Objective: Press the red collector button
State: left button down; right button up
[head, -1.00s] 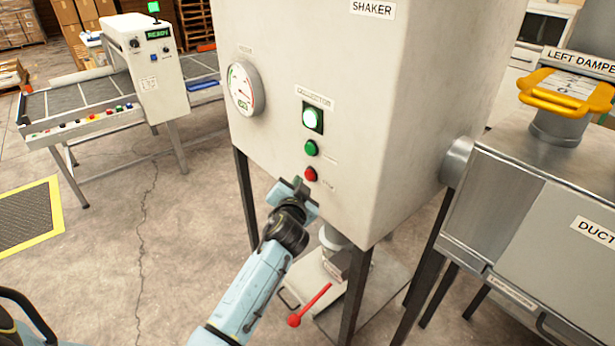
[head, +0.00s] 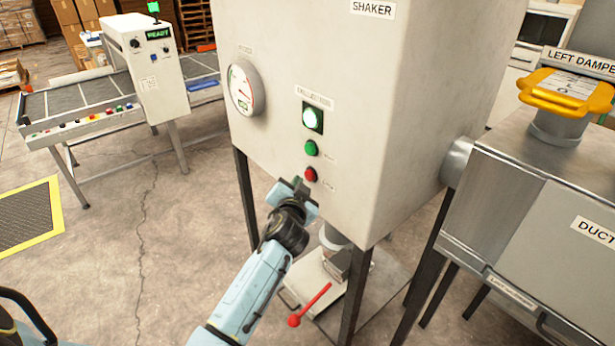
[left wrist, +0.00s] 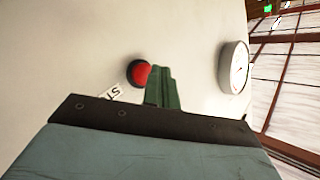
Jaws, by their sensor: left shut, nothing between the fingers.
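My left gripper (head: 299,183) is shut and empty, just left of and slightly below the red button in the head view. In the left wrist view the red button (left wrist: 140,73) shows beside the shut fingers (left wrist: 162,88), which partly overlap its edge. I cannot tell whether the fingertips touch the button or panel. My right gripper is not in view.
A pressure gauge (head: 244,88) is on the cabinet's upper left. A red-handled lever (head: 310,305) stands below the cabinet between its dark legs. A metal duct box (head: 520,210) is at the right. A conveyor (head: 80,100) stands at the back left.

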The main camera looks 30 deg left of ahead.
pick_arm(q)
jog(key=shift+w, duration=0.1)
jog(key=shift+w+d, duration=0.15)
jog(key=shift+w, duration=0.15)
jog(key=shift+w+d+b, duration=0.2)
jog(key=shift+w+b, duration=0.25)
jog(key=shift+b, duration=0.1)
dwell(0.9)
dwell(0.3)
jog(key=shift+s+a+p, duration=0.35)
jog(key=shift+s+p, duration=0.15)
jog(key=shift+s, duration=0.35)
jog(key=s, duration=0.1)
jog(key=s+a+p, duration=0.1)
jog(key=s, duration=0.1)
jog(key=s+a+p, duration=0.1)
jog(key=shift+s, duration=0.3)
